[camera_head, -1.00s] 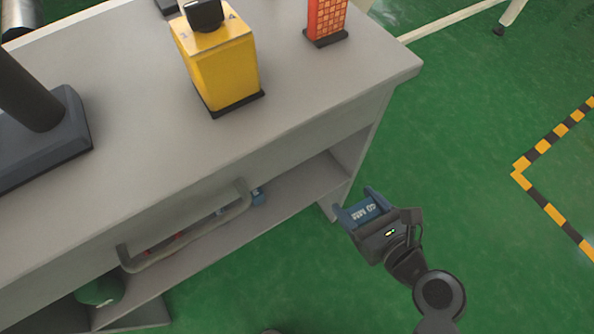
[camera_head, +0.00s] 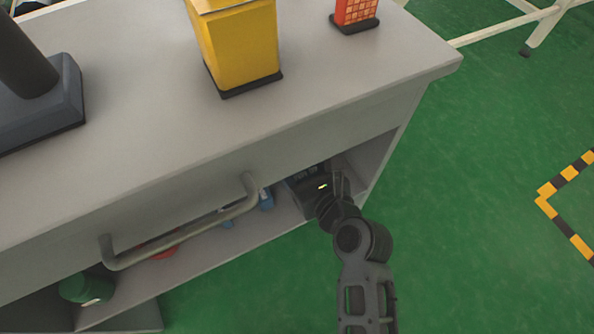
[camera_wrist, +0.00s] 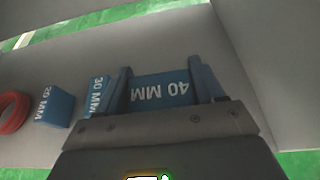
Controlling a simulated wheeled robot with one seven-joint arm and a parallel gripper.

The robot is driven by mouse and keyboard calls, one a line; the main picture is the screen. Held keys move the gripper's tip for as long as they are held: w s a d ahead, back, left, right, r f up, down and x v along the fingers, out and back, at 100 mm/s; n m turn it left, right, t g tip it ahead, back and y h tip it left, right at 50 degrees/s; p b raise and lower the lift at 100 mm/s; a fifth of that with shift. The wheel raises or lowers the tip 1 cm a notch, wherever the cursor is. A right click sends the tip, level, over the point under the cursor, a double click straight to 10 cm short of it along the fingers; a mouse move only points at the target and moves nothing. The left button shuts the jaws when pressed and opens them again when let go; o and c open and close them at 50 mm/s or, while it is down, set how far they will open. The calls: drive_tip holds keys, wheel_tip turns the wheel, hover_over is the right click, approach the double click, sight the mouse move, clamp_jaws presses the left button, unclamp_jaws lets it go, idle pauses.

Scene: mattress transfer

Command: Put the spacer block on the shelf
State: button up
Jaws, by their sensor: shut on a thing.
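The spacer block (camera_wrist: 163,90) is blue and marked "40 MM" in the wrist view. It sits between the two fingers of my gripper (camera_wrist: 165,88), which is shut on it. In the head view my gripper (camera_head: 312,180) reaches into the open shelf (camera_head: 192,262) under the grey bench top, near its right end. The held block is hidden there. In the wrist view the block is over the grey shelf board (camera_wrist: 65,65); I cannot tell whether it touches the board.
Left of the held block, a blue "30 MM" block (camera_wrist: 97,97), a blue "20 MM" block (camera_wrist: 54,107) and a red ring (camera_wrist: 12,110) lie on the shelf. The "30 MM" block is very close to my finger. A handle bar (camera_head: 185,232) crosses the bench front.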

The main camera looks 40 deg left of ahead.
drive_tip(key=shift+w+a+f, duration=0.1)
drive_tip(key=shift+w+a, duration=0.1)
drive_tip(key=shift+a, duration=0.35)
drive_tip(key=shift+w+a, duration=0.2)
drive_tip(key=shift+a, duration=0.3)
wheel_tip(320, 180, down, 4)
drive_tip(key=b, duration=0.3)
drive_tip(key=shift+r, duration=0.35)
drive_tip(key=o, duration=1.1)
